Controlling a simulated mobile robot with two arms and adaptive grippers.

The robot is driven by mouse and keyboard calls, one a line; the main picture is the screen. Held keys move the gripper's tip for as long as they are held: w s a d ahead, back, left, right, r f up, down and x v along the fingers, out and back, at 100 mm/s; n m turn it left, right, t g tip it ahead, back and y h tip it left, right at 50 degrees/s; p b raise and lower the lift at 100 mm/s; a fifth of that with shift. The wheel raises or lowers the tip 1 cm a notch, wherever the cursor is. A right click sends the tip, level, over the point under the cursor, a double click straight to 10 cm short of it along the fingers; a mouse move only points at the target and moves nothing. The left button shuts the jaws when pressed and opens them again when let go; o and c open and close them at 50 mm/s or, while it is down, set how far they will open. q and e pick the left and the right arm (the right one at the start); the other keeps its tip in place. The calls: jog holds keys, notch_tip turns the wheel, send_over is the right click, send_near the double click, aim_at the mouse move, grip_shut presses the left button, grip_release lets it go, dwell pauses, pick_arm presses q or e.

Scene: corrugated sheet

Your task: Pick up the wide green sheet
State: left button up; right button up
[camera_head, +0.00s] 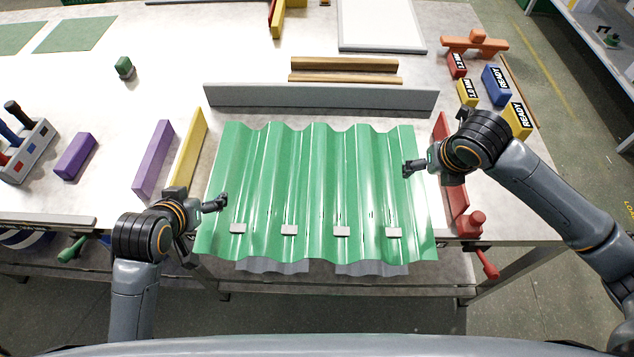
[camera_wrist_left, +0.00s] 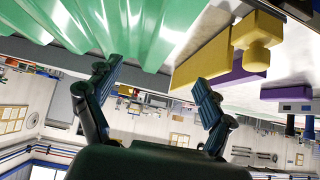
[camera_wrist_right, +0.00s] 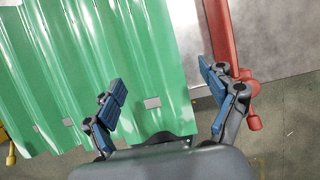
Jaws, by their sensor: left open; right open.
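The wide green sheet (camera_head: 315,190) is corrugated and lies on the table, its near edge overhanging the front. Several small grey pads (camera_head: 289,229) sit in a row near that edge. The sheet also shows in the left wrist view (camera_wrist_left: 125,28) and the right wrist view (camera_wrist_right: 85,65). My left gripper (camera_head: 222,202) is open at the sheet's left edge. In the left wrist view its fingers (camera_wrist_left: 155,80) are apart with nothing between them. My right gripper (camera_head: 407,169) is open at the sheet's right edge. Whether either touches the sheet, I cannot tell.
A grey bar (camera_head: 320,97) stands behind the sheet. A yellow bar (camera_head: 189,146) is to its left and a red bar (camera_head: 455,195) with a red clamp (camera_head: 470,222) to its right. Purple blocks (camera_head: 154,158) lie further left. Grey corrugated pieces (camera_head: 372,269) show below the near edge.

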aim_at(220, 184)
pick_arm(q)
jog(key=x, duration=1.3)
jog(key=shift+w+f, duration=0.25)
pick_arm(e)
jog(key=x, duration=1.3)
jog(key=shift+w+f, duration=0.2)
jog(key=shift+f, duration=0.1)
pick_arm(q)
jog(key=c, duration=1.5)
pick_arm(e)
jog(key=c, duration=1.5)
